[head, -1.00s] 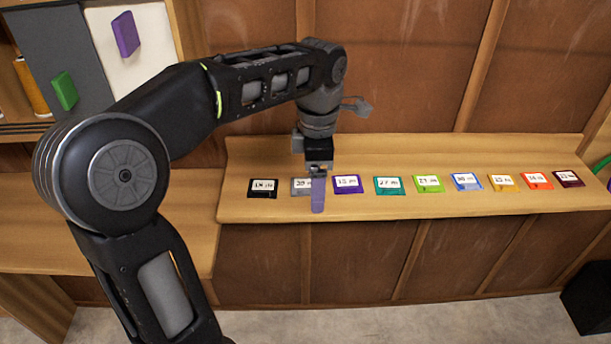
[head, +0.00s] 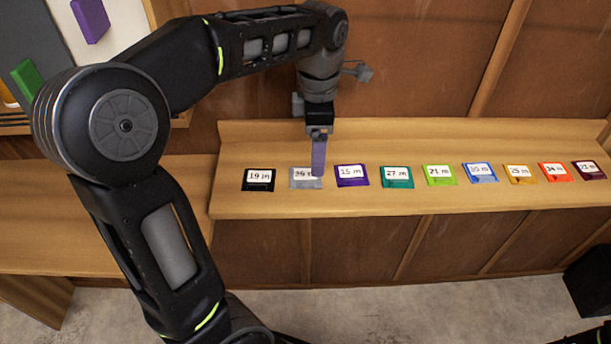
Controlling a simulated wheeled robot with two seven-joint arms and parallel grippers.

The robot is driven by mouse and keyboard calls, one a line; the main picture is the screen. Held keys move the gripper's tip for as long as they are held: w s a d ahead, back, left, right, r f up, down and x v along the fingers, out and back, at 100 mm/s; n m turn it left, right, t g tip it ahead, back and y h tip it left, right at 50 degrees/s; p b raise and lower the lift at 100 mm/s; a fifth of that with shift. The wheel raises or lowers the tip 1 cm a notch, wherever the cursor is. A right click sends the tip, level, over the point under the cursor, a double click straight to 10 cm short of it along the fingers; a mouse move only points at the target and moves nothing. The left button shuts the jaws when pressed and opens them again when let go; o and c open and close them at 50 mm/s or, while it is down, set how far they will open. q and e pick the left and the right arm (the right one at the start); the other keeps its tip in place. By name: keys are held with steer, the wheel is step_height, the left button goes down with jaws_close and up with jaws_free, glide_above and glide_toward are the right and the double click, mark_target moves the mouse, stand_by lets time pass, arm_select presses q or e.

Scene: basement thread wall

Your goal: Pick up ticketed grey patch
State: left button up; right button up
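The grey patch (head: 301,184) lies flat on the wooden ledge, second from the left, with a white ticket on it. The ticket's number is partly covered. My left gripper (head: 319,158) points down at the patch's right end, and its bluish-grey finger overlaps that end in the picture. I see the fingers edge-on as one strip, so their opening is hidden. I cannot tell whether the finger touches the patch or is just above it. My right gripper is not in view.
A black patch (head: 258,180) lies left of the grey one and a purple patch (head: 351,176) close to its right. Teal (head: 396,177), green (head: 438,175) and several more ticketed patches continue rightward. The ledge (head: 450,203) is clear in front; a wooden wall rises behind.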

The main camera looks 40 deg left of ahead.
mark_target(305, 176)
arm_select(q)
steer(key=shift+f, duration=0.55)
step_height(305, 176, down, 5)
steer(key=shift+s+f+p, duration=0.1)
steer(key=shift+s+p, duration=0.05)
steer(key=shift+p, duration=0.2)
steer(key=shift+c, duration=0.3)
steer(key=c, duration=1.3)
